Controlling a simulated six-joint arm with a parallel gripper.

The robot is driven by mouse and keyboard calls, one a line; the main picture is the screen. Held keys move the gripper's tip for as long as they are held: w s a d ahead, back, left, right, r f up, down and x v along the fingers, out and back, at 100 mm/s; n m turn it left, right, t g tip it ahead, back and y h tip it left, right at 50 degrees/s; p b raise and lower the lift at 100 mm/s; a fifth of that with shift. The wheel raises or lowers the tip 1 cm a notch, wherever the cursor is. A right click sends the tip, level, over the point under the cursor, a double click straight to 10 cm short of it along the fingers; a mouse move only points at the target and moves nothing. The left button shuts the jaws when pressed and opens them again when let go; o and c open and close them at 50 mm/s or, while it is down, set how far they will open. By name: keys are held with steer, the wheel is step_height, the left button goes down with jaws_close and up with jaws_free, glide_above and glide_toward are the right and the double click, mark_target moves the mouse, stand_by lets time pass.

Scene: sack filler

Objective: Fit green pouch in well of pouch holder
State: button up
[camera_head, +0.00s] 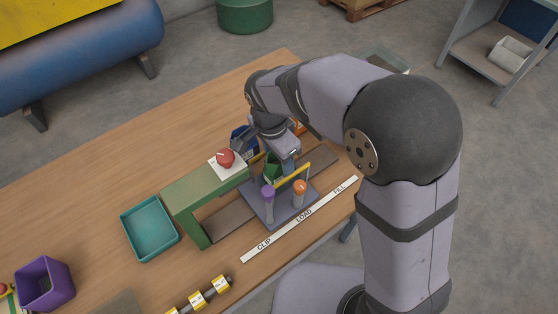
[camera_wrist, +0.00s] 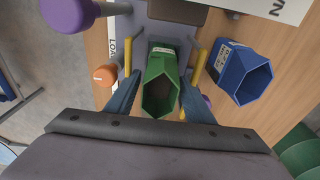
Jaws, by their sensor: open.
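The green pouch (camera_wrist: 160,72) has its open mouth toward the wrist camera. In the head view the pouch (camera_head: 272,166) shows partly below my gripper (camera_head: 272,152). It stands at the pouch holder (camera_head: 284,208), a grey-purple plate with yellow bars and a purple and an orange knob. In the wrist view the yellow bars rise on both sides of the pouch. My gripper is open, with one blue finger on each side of the pouch and small gaps visible. The bottom of the pouch and the well beneath it are hidden, so I cannot tell how fully it is seated.
A blue pouch (camera_wrist: 236,72) stands beside the holder. A green bridge-like frame (camera_head: 200,190) with a red button (camera_head: 225,158) spans the track at left. A teal tray (camera_head: 150,228) and purple bin (camera_head: 44,284) stand further left. A CLIP/LOAD/FILL strip (camera_head: 300,219) runs along the front.

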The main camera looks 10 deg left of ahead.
steer(key=r, duration=0.2)
steer(key=r+b, duration=0.1)
steer(key=r, duration=0.4)
steer(key=shift+s+a, duration=0.3)
steer(key=shift+a, duration=0.05)
steer(key=shift+d+r, duration=0.15)
steer(key=shift+r, duration=0.05)
steer(key=s+d+n, duration=0.2)
steer(key=d+n, duration=0.3)
steer(key=d, duration=0.5)
steer(key=s+d+f+n+y, duration=0.1)
steer(key=s+d+f+n, duration=0.3)
steer(key=s+d+f, duration=0.5)
steer(key=d, duration=0.2)
steer(key=shift+d+f+g, duration=0.35)
steer(key=shift+f+g, duration=0.05)
